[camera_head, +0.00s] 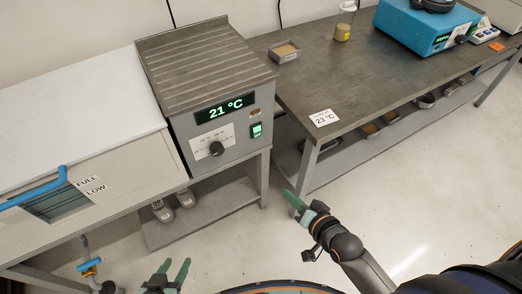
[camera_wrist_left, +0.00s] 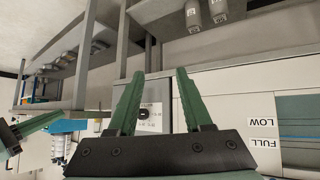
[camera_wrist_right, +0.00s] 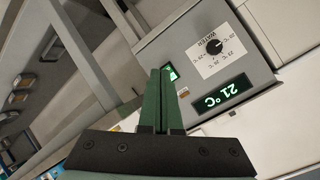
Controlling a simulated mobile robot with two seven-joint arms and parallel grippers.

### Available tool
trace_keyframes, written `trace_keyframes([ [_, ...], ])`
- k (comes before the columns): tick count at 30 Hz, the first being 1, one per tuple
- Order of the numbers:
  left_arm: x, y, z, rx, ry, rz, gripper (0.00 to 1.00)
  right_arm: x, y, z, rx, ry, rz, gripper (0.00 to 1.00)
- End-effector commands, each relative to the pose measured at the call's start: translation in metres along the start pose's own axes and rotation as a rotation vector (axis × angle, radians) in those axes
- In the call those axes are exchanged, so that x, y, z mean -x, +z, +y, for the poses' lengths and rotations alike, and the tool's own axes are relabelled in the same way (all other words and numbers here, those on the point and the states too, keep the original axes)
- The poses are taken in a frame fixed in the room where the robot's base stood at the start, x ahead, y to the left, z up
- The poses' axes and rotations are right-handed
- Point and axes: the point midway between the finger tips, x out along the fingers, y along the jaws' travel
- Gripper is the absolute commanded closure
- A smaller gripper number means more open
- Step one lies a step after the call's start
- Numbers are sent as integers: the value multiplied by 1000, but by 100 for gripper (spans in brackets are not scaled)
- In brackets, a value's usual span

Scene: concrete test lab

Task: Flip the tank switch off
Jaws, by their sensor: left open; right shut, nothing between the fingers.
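The grey water tank unit (camera_head: 205,85) stands on a bench, with a display (camera_head: 225,108) reading 21 °C and a black knob (camera_head: 216,148) on its front. Its small switch (camera_head: 256,130) glows green right of the knob. In the right wrist view the lit switch (camera_wrist_right: 172,72) shows just past my fingertips, partly hidden by them. My right gripper (camera_head: 290,196) is shut and empty, in front of the tank and apart from it. My left gripper (camera_head: 178,268) is open and empty, low in front of the bench; the left wrist view shows the knob (camera_wrist_left: 143,113) between its fingers.
A white-topped cabinet (camera_head: 80,100) with a blue handle (camera_head: 35,190) and FULL/LOW labels adjoins the tank on the left. A second table (camera_head: 370,75) on the right carries a 23 °C card (camera_head: 324,118), a small tray (camera_head: 284,54) and a blue device (camera_head: 425,28). The floor ahead is clear.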

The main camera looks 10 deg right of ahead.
Motion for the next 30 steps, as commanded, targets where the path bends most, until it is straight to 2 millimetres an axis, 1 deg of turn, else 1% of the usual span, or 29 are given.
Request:
trace_keyframes([
  [1,-17,15,1,-2,7,3,50,-18,2,8,-83,-29,28,100],
  [3,-27,23,2,-3,13,3,50,-33,-6,9,-216,-72,60,100],
  [7,-44,35,3,-8,21,4,50,-56,-20,8,-446,-153,101,100],
  [12,-58,42,6,-16,33,10,50,-73,-35,6,-668,-241,124,100],
  [15,-62,42,8,-19,40,16,50,-78,-42,4,-747,-275,129,100],
  [18,-63,42,9,-20,41,17,50,-80,-46,3,-788,-290,129,100],
  [25,-60,39,9,-21,41,21,50,-79,-48,2,-801,-295,128,100],
  [30,-61,40,8,-21,40,20,50,-81,-48,2,-799,-295,129,100],
])
